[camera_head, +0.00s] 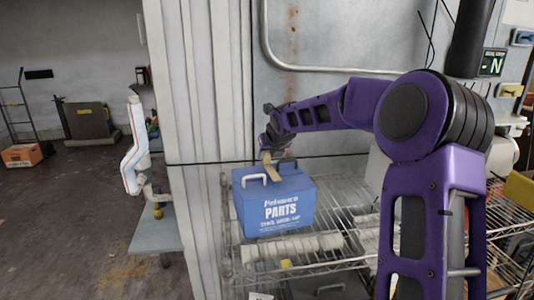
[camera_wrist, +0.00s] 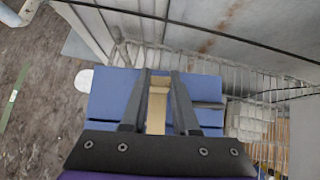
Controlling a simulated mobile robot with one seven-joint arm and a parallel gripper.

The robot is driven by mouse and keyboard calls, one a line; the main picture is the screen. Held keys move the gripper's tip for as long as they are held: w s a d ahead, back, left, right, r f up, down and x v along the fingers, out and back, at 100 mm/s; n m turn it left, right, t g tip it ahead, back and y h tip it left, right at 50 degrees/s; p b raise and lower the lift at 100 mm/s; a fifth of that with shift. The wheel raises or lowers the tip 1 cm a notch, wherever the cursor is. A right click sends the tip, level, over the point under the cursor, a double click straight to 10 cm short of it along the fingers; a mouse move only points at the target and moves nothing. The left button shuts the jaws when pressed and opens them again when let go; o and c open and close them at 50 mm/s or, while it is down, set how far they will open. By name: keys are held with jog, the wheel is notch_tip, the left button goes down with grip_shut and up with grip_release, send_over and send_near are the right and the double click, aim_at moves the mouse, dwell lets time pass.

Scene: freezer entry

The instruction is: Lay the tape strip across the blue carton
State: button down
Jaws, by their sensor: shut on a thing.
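The blue carton (camera_head: 290,207) with white "PARTS" lettering and white handles stands on a wire shelf; it also shows beneath my gripper in the wrist view (camera_wrist: 105,95). My gripper (camera_head: 268,150) is over the top of the carton. In the wrist view its two fingers (camera_wrist: 161,78) are shut on the tan tape strip (camera_wrist: 157,108). In the head view the tape strip (camera_head: 270,170) hangs down from the gripper towards the carton's top. I cannot tell whether the strip touches the carton.
The wire shelf (camera_head: 330,242) extends right of the carton, with a pale roll (camera_head: 292,247) in front of it. A grey wall panel (camera_head: 320,110) stands close behind. A white wrapped pipe (camera_head: 134,150) is at the left, with open floor beyond.

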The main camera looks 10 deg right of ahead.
jog(key=shift+f, duration=0.8)
jog(key=c, duration=0.6)
grip_release()
jog(key=shift+r, duration=0.1)
jog(key=v, duration=1.7)
jog(key=shift+s+r, duration=0.1)
